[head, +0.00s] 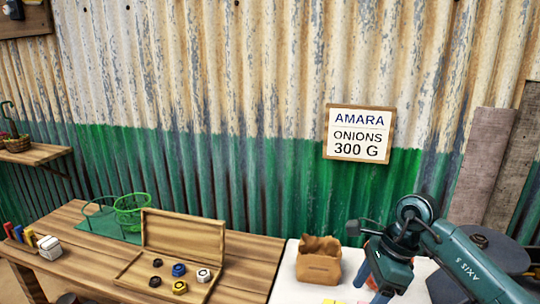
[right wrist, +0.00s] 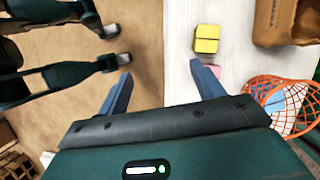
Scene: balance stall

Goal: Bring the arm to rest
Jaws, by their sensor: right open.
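My right arm comes in at the right of the head view. Its gripper (head: 374,282) hangs over the white table at the lower right. In the right wrist view this gripper (right wrist: 160,74) is open, its two blue fingers wide apart with nothing between them. Below the gap are the brown floor and the edge of the white table (right wrist: 177,45).
A paper bag (head: 318,265), yellow blocks (right wrist: 206,38), a pink block and an orange net basket (right wrist: 272,98) are near the right gripper. The wooden table (head: 245,262) holds an open box (head: 185,235) with several nuts and a green basket (head: 132,208).

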